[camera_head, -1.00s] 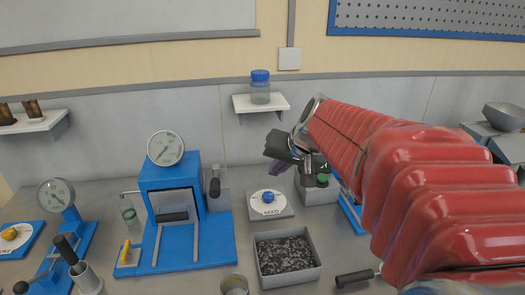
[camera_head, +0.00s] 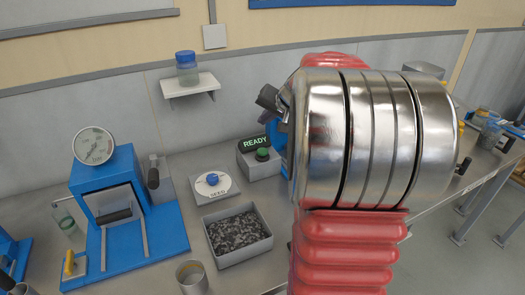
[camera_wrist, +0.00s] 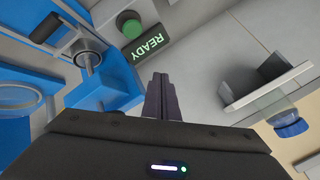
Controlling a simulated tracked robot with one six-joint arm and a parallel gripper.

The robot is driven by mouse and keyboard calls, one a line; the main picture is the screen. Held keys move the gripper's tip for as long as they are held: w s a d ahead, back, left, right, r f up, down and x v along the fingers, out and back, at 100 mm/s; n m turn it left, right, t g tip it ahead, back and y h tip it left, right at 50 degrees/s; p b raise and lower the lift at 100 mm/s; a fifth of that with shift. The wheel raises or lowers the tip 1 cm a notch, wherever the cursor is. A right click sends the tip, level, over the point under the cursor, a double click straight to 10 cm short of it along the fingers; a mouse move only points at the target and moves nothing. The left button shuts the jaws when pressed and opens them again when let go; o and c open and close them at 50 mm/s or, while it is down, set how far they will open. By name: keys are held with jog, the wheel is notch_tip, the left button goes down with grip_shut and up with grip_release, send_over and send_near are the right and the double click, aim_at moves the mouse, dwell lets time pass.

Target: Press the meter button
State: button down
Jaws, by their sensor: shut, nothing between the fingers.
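The meter is a grey box (camera_head: 258,170) on the bench, with a lit READY display (camera_head: 255,142) and a round green button (camera_head: 262,154). In the wrist view the green button (camera_wrist: 131,27) and the READY display (camera_wrist: 149,43) lie beyond my fingertips, upper left of them. My gripper (camera_wrist: 160,80) is shut and empty, its dark fingers together and apart from the button. In the head view only a dark part of my gripper (camera_head: 268,98) shows above the meter; my arm hides the rest.
Left of the meter are a plate with a blue knob (camera_head: 213,180) and an open tray of dark grains (camera_head: 240,256). A blue press with a gauge (camera_head: 96,145) stands further left. A wall shelf (camera_head: 190,88) holds a blue-lidded jar (camera_head: 187,68).

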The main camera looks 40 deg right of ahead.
aim_at(264, 153)
jog(key=shift+f, duration=0.15)
jog(key=shift+f, duration=4.25)
jog(key=shift+f, duration=0.1)
jog(key=shift+f, duration=0.3)
jog(key=shift+f, duration=0.6)
jog(key=shift+r, duration=1.05)
jog(key=shift+r, duration=0.15)
jog(key=shift+r, duration=2.35)
